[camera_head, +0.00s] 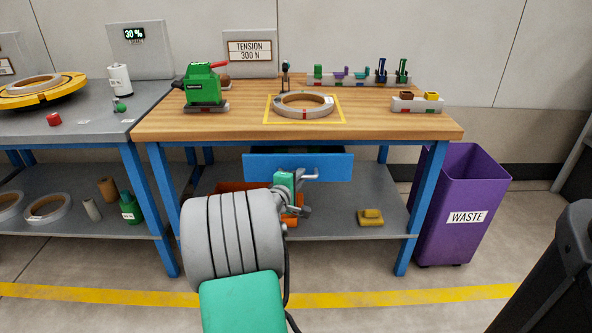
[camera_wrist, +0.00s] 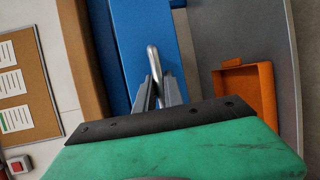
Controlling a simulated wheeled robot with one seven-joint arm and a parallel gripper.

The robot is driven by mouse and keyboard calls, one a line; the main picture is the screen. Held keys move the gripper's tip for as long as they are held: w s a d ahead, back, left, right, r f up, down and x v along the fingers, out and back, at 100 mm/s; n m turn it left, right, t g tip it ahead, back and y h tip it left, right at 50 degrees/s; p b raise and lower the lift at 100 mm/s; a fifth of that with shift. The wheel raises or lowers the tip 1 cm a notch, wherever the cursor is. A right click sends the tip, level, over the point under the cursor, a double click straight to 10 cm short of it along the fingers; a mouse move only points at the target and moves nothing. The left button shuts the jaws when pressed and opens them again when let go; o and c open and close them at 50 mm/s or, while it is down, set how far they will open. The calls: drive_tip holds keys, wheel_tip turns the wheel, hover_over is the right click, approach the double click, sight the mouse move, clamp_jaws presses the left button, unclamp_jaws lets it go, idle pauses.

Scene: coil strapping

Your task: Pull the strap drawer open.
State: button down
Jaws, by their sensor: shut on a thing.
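The strap drawer (camera_head: 330,166) has a blue front and sits under the wooden top of the middle bench. A dark gap shows above its front, and how far it stands out is hard to tell. Its metal bar handle (camera_head: 311,174) sticks out from the front, partly hidden by my arm. In the wrist view the blue drawer front (camera_wrist: 140,30) fills the upper middle and the handle (camera_wrist: 153,58) runs between my fingers. My gripper (camera_wrist: 155,92) is shut on the handle; it also shows in the head view (camera_head: 300,184).
The bench top (camera_head: 400,124) holds a strapped coil (camera_head: 303,104) and a green tool (camera_head: 203,84). An orange bin (camera_wrist: 248,92) stands on the lower shelf. A purple waste bin (camera_head: 458,205) stands right of the bench. Floor in front is clear.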

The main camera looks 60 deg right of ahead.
drive_tip(key=s+a+p, duration=0.2)
drive_tip(key=s+a, duration=0.3)
drive_tip(key=a, duration=0.4)
drive_tip(key=s+a+p, duration=0.1)
drive_tip(key=s+a, duration=0.3)
drive_tip(key=a, duration=0.6)
drive_tip(key=shift+s+a+p, duration=0.2)
drive_tip(key=shift+s+p, duration=0.15)
drive_tip(key=c, duration=0.8)
unclamp_jaws()
idle(0.7)
